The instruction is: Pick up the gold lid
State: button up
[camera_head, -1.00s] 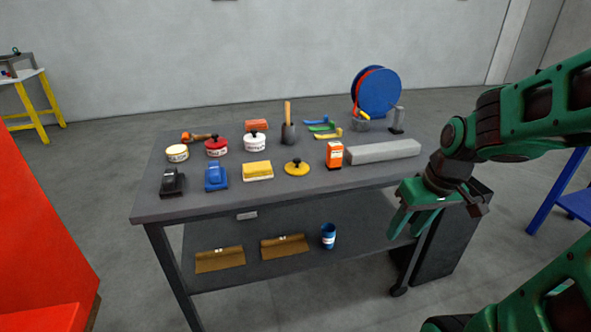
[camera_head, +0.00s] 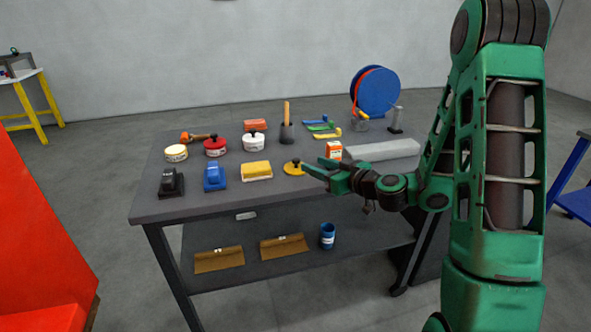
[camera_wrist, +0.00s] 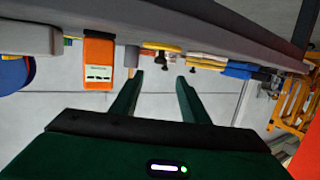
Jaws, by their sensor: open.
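The gold lid (camera_head: 293,169) is a flat yellow disc with a black knob on top. It lies on the grey workbench (camera_head: 235,203) near its front edge, right of the yellow sponge-like block. My gripper (camera_head: 310,174) is open and empty, just right of the lid, and its fingers point left toward it. I see no contact between fingers and lid.
An orange box (camera_head: 334,150) stands close behind my gripper, with a long grey bar (camera_head: 383,150) to its right. The yellow block (camera_head: 257,171) and a blue item (camera_head: 214,178) lie left of the lid. A white pot (camera_head: 254,142) stands behind.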

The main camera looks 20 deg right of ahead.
aim_at(298, 160)
jog(key=x, duration=0.5)
jog(key=shift+w, duration=0.15)
jog(key=x, duration=0.4)
jog(key=shift+w+a+f, duration=0.1)
jog(key=shift+f, duration=0.25)
jog(key=shift+w+a+f, duration=0.1)
jog(key=shift+w+a, duration=0.05)
jog(key=shift+w, duration=0.35)
grip_shut()
